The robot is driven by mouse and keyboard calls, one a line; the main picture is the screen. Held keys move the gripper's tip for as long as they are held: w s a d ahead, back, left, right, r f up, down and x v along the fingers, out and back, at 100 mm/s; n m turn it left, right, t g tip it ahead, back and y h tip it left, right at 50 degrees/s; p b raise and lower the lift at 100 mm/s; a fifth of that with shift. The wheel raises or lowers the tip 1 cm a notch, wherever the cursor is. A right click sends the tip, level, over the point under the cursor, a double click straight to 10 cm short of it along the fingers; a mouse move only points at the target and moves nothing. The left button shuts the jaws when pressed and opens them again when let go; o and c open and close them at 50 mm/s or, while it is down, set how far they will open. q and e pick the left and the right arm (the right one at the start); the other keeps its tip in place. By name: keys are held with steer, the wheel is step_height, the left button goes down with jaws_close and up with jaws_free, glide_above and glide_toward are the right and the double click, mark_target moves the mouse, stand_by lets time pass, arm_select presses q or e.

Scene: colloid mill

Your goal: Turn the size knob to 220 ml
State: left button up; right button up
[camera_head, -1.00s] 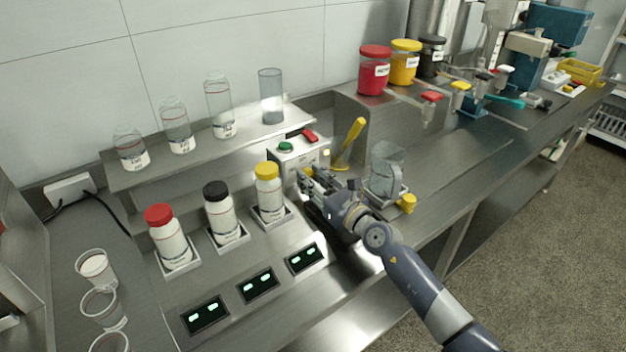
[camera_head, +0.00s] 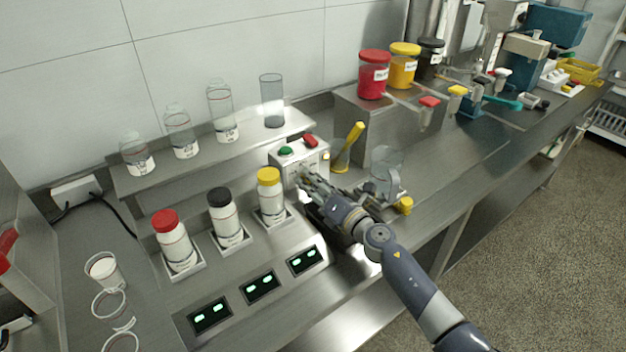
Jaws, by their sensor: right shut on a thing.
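A light grey control box (camera_head: 289,171) with a green button (camera_head: 286,151) and a red button (camera_head: 310,141) on top stands near the middle of the bench. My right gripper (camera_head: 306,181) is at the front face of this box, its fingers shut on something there. The size knob is not clearly visible; the thing in the fingers appears to be the knob on that face, hidden by the fingers. Its markings cannot be read. My left gripper is not in view.
Bottles with red (camera_head: 165,220), black (camera_head: 219,197) and yellow (camera_head: 269,176) caps stand left of the gripper. Clear bottles line the shelf behind. A yellow-handled tool (camera_head: 353,133) and a clear jug (camera_head: 385,170) stand close to the right of the box.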

steer(key=shift+m+p, duration=0.45)
steer(key=shift+m, duration=1.05)
steer(key=o, duration=1.1)
